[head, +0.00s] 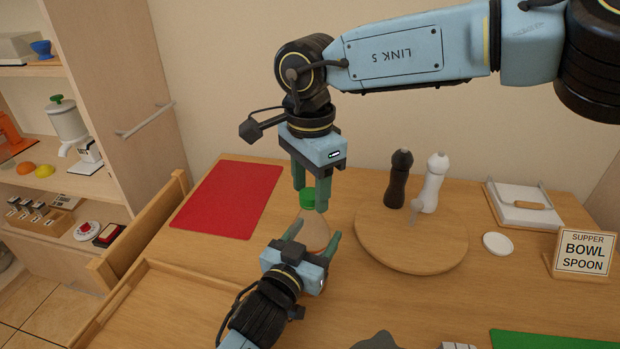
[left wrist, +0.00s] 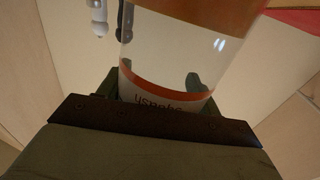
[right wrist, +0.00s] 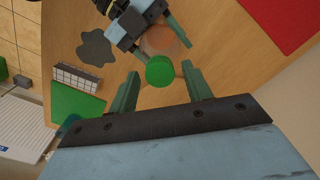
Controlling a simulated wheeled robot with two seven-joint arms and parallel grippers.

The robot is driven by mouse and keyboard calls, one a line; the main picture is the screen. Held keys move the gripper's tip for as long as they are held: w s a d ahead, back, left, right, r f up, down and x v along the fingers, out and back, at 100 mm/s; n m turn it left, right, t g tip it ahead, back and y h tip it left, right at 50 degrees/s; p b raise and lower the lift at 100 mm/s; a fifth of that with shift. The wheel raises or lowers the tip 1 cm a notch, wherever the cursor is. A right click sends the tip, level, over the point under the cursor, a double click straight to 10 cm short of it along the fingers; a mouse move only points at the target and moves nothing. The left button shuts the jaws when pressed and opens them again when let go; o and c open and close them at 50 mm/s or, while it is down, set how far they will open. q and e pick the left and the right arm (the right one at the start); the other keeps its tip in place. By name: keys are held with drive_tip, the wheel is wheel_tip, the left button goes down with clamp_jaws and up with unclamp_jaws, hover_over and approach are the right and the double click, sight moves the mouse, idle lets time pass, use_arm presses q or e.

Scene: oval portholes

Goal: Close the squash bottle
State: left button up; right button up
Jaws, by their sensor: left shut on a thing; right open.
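The squash bottle (head: 316,230) is upright over the wooden table, between the fingers of my left gripper (head: 314,238), which is shut on it. The left wrist view shows its clear body (left wrist: 165,45) close up, with orange contents and a "squash" label. The green cap (head: 307,197) is at the top of the bottle and also shows in the right wrist view (right wrist: 159,71). My right gripper (right wrist: 160,76) points down from above, open, with its fingers on either side of the cap. I cannot tell whether the cap sits fully on the neck.
A round wooden board (head: 430,245) with a dark mill (head: 398,180) and a white mill (head: 433,185) stands to the right. A red mat (head: 228,198) lies to the left. A wooden tray (head: 160,300) is at the front left. A sign (head: 583,252) stands far right.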

drive_tip(key=c, duration=1)
drive_tip(key=m, duration=0.4)
drive_tip(key=shift+m, duration=0.4)
drive_tip(key=m, duration=0.3)
drive_tip(key=shift+m, duration=0.3)
drive_tip(key=m, duration=0.9)
drive_tip(key=shift+m, duration=0.4)
drive_tip(key=o, duration=1.2)
drive_tip(key=shift+c, duration=0.2)
